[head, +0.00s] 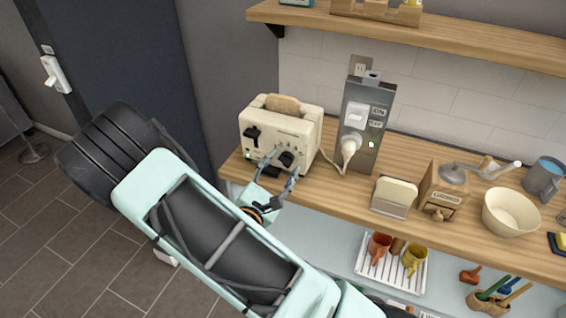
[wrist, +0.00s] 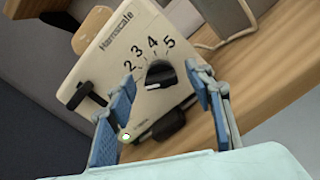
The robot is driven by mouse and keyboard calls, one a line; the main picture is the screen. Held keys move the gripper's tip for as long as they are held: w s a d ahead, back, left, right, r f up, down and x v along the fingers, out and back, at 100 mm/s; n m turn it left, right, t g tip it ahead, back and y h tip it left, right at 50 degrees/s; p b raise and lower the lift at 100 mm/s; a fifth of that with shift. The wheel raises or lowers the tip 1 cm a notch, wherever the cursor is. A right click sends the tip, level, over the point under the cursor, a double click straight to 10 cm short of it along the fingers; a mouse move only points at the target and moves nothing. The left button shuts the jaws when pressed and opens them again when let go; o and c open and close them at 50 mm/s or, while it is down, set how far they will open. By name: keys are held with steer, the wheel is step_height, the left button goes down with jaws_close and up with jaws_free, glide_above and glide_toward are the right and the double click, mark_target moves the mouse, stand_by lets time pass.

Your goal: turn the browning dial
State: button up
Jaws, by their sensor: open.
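The cream toaster (head: 283,126) stands at the left end of the wooden counter, with a slice of bread (head: 283,104) in its top. Its black browning dial (head: 287,158) is on the front face. In the wrist view the dial (wrist: 160,74) sits below the printed numbers 2 to 5. A black lever (wrist: 86,96) is left of it. My gripper (head: 277,172) is open and empty in front of the toaster. In the wrist view its two blue-grey fingers (wrist: 163,108) stand either side of the dial, and I see no contact with it.
A grey switch box (head: 365,125) with a plug stands right of the toaster, a cord running between them. Further right are a toast rack (head: 394,196), a wooden grinder (head: 440,191) and a cream bowl (head: 510,212). A shelf (head: 430,34) hangs above.

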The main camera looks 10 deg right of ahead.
steer(key=shift+w+d, duration=0.25)
steer(key=shift+w, duration=0.05)
steer(key=shift+c, duration=0.4)
steer(key=c, duration=1.1)
